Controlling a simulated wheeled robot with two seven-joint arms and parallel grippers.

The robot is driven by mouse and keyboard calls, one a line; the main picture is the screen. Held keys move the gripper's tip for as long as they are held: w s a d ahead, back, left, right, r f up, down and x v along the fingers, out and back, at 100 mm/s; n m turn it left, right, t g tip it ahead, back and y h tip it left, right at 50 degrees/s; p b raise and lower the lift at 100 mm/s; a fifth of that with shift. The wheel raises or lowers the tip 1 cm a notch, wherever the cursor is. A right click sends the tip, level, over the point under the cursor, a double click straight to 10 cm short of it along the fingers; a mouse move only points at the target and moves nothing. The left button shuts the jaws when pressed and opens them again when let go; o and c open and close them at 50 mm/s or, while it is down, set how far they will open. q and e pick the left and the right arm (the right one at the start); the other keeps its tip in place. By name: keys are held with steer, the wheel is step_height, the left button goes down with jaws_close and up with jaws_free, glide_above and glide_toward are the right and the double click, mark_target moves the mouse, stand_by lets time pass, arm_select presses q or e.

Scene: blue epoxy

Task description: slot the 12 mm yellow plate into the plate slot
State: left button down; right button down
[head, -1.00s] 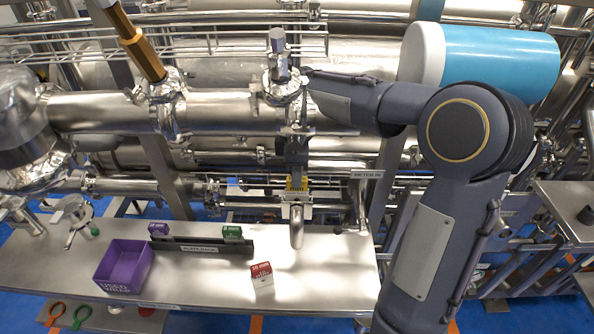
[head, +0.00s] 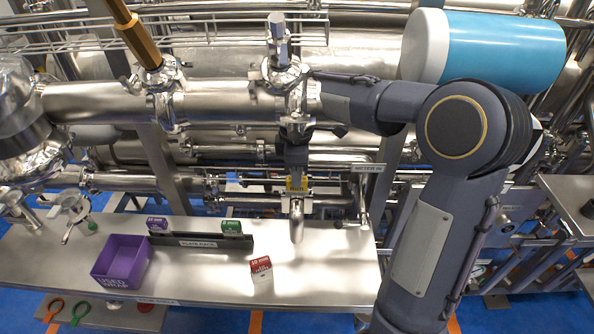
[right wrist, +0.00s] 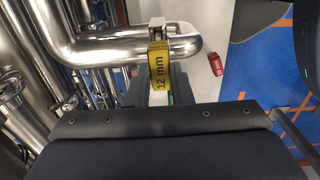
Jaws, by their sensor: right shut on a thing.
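The yellow plate (head: 297,185), marked 12 mm, is upright between the jaws of my right gripper (head: 297,172). In the right wrist view the yellow plate (right wrist: 159,70) shows its face, with the dark fingers (right wrist: 160,86) shut on its near part. Its far end is at a small metal block (right wrist: 157,27) over the bent steel pipe (right wrist: 185,45). In the head view a pale metal fitting (head: 297,203) sits just under the plate, above the pipe elbow (head: 297,226). I take this fitting for the plate slot; I cannot tell whether the plate is inside it. My left gripper is out of view.
The plate rack (head: 205,245) on the steel bench (head: 320,280) holds a purple and a green plate. A purple used-wrap bin (head: 122,262) is at left. Steel pipes crowd the space around my right arm; the bench's right front is clear.

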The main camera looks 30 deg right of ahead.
steer(key=shift+f, duration=0.25)
steer(key=c, duration=1.2)
jaws_free()
step_height(320, 180, up, 5)
steer(key=p, duration=0.4)
steer(key=shift+r, duration=0.1)
steer(key=shift+r, duration=0.2)
step_height(320, 180, up, 7)
steer(key=shift+r, duration=0.15)
